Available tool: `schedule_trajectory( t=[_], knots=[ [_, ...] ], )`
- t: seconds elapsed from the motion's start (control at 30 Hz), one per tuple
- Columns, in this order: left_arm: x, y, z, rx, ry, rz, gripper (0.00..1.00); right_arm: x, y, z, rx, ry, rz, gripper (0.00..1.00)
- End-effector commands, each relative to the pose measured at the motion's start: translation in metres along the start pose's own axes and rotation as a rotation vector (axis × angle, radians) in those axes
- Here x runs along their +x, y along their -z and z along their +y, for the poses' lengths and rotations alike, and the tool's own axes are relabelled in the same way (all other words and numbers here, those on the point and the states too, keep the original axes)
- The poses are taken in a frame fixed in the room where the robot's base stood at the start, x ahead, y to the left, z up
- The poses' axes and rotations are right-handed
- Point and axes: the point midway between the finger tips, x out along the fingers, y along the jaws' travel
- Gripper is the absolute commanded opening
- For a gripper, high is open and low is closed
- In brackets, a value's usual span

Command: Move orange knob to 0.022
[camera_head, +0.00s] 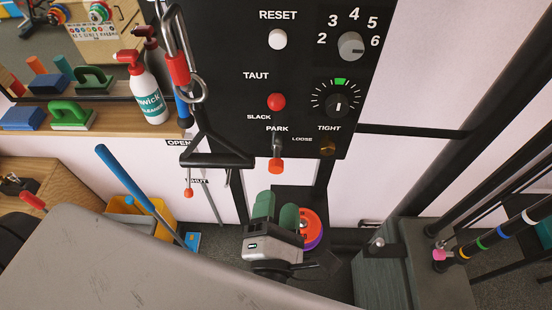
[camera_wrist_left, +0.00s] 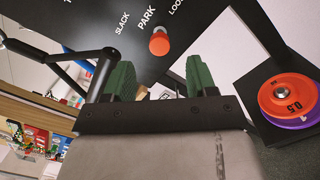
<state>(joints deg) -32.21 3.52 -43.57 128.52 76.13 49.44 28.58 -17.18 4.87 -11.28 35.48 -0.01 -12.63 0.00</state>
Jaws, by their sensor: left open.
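The orange knob (camera_head: 276,165) hangs on a short lever at the bottom edge of the black panel (camera_head: 300,75), under the word PARK. In the left wrist view the orange knob (camera_wrist_left: 159,44) appears beyond the fingertips, roughly centred between them. My left gripper (camera_head: 276,208) is below the knob in the head view, with its green fingers apart and nothing between them. The same gripper (camera_wrist_left: 160,68) shows open in the left wrist view, not touching the knob. My right gripper is not in view.
A red knob (camera_head: 276,101) sits higher on the panel, between TAUT and SLACK. A black triangular handle (camera_head: 217,152) hangs left of the orange knob. Orange and purple discs (camera_head: 313,225) lie right of my gripper. A spray bottle (camera_head: 146,90) stands on the left shelf.

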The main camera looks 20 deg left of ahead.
Motion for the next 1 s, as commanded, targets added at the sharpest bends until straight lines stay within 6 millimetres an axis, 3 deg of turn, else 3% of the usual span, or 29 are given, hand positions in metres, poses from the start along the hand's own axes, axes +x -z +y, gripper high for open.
schedule_trajectory(
  t=[0.13,0.23,0.7,1.0],
  knots=[
    [-0.001,0.005,0.003,-0.072,0.004,0.069,0.57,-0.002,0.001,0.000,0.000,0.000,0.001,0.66],
    [0.010,0.006,0.004,-0.075,0.002,0.075,0.57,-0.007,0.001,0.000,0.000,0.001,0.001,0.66],
    [0.091,0.011,0.004,-0.070,0.002,0.071,0.57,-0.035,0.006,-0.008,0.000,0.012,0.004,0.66],
    [0.104,0.014,0.002,-0.071,0.005,0.072,0.57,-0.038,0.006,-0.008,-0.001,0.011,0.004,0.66]
  ],
)
